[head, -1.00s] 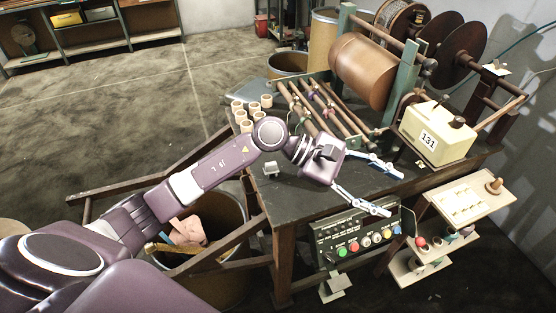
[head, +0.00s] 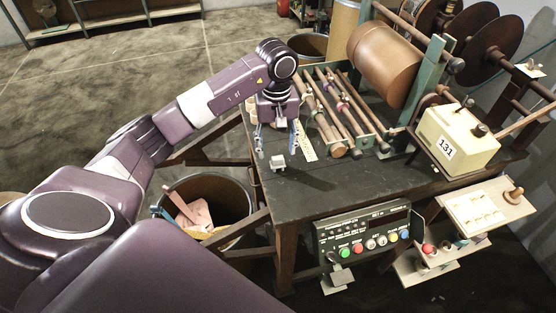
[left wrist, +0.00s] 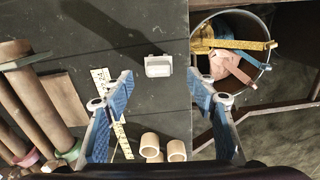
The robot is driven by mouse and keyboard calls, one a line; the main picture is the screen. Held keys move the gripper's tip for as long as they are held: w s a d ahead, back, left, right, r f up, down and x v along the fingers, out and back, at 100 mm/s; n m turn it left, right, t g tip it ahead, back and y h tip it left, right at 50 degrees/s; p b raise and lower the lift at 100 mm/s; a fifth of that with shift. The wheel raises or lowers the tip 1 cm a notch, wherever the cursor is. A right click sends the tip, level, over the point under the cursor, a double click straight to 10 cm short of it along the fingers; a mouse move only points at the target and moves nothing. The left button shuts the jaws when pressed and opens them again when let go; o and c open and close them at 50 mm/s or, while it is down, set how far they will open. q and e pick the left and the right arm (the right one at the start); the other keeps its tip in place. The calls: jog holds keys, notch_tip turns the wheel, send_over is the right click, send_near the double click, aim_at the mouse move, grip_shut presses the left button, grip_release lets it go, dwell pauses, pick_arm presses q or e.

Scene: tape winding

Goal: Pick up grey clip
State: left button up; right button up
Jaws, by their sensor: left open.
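The grey clip (head: 278,162) is a small pale block lying on the dark tabletop near its front left. In the left wrist view the clip (left wrist: 158,66) shows as a light box-like piece, between the two finger lines and a little beyond the fingertips. My left gripper (head: 278,150) points down at the clip from the back, with its blue-padded fingers spread and empty. The open fingers (left wrist: 160,77) also show in the left wrist view, one to each side of the clip. I cannot tell the exact height of the fingertips. My right gripper is not in view.
A flat ruler (head: 306,143) and roller rods (head: 335,110) lie right of the gripper. Pale tape cores (left wrist: 150,145) stand near the fingers. A bin (head: 213,195) is below the table's left edge.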

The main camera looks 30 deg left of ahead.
aim_at(278, 157)
pick_arm(q)
notch_tip(278, 157, down, 4)
jog(key=shift+d+f+p, duration=0.1)
jog(key=shift+d+p, duration=0.05)
jog(key=shift+p, duration=0.35)
jog(key=shift+s, duration=0.1)
jog(key=shift+c, duration=0.4)
jog(key=c, duration=0.9)
jog(key=shift+c, duration=0.2)
